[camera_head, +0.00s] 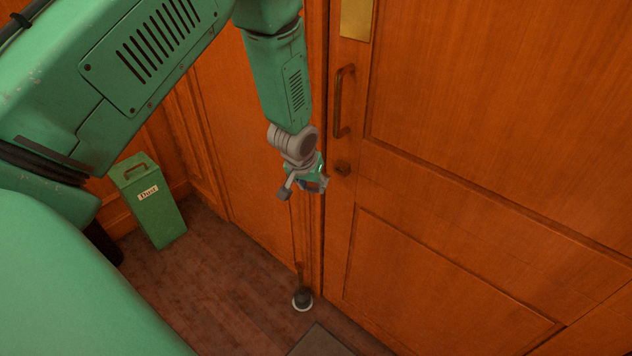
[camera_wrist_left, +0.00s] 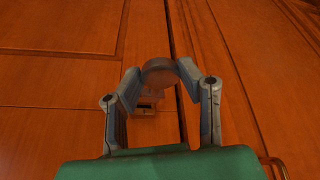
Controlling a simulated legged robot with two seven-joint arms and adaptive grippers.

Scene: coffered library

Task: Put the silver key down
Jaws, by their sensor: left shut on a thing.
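My left gripper (camera_head: 307,187) is in front of the wooden door (camera_head: 470,120), just left of the small round lock fitting (camera_head: 343,169) below the handle. In the left wrist view my left gripper (camera_wrist_left: 160,78) is shut on a rounded, dull grey-brown piece, which I take for the head of the silver key (camera_wrist_left: 160,70). Its shaft is not clear in either view. A small dark-slotted fitting (camera_wrist_left: 145,105) shows behind the fingers. In the head view the key cannot be told apart from the gripper. My right gripper is not in view.
A bronze door handle (camera_head: 343,103) stands out above the lock. A green bin labelled "Dust" (camera_head: 150,205) stands by the panelled wall at left. A dark upright object with a pale round base (camera_head: 302,299) stands on the floor near the door. Dark floorboards (camera_head: 215,285) lie clear between.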

